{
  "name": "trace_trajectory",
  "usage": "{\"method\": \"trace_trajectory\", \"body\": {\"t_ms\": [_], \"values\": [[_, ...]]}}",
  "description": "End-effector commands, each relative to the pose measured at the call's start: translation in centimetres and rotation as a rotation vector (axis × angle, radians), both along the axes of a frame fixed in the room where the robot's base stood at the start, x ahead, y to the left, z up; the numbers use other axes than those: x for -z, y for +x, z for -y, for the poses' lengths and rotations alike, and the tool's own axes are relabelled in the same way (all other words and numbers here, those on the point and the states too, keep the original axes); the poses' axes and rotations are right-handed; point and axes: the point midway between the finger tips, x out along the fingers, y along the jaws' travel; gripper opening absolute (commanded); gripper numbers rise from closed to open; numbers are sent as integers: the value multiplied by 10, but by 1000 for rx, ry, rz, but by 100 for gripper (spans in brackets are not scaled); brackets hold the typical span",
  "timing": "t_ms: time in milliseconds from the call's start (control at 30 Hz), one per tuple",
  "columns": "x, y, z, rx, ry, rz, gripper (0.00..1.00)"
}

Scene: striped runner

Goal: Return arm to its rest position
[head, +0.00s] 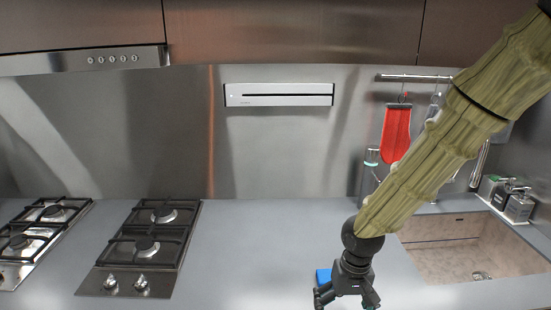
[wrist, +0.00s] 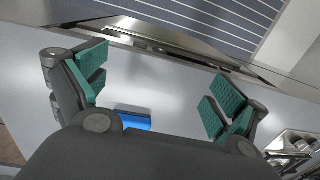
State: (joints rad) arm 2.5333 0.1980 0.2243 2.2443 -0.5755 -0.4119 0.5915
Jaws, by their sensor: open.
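My arm comes in from the upper right of the head view, with a bark-like greenish covering. My gripper (head: 346,300) hangs at its end over the grey counter, low in the picture. In the wrist view my gripper (wrist: 158,92) has its two green-padded fingers wide apart, with nothing between the pads. A small blue object (head: 323,275) lies on the counter just behind and left of the gripper. It also shows in the wrist view (wrist: 134,121), partly hidden by the gripper's body.
A gas hob (head: 150,240) is on the counter (head: 250,245) at left, with another at the far left edge. A sink (head: 465,250) is at right. A red mitt (head: 396,133) hangs from a wall rail. The counter between hob and gripper is clear.

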Motion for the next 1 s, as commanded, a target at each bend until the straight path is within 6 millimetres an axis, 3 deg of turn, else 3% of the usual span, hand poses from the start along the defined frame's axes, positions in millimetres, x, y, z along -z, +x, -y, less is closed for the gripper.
{"method": "trace_trajectory", "body": {"t_ms": [267, 567, 1000], "values": [[61, -25, -9, 9, 63, -33, 97], [154, -77, -11, 49, 128, -49, 97], [263, -169, 18, 97, 85, -18, 97]]}}
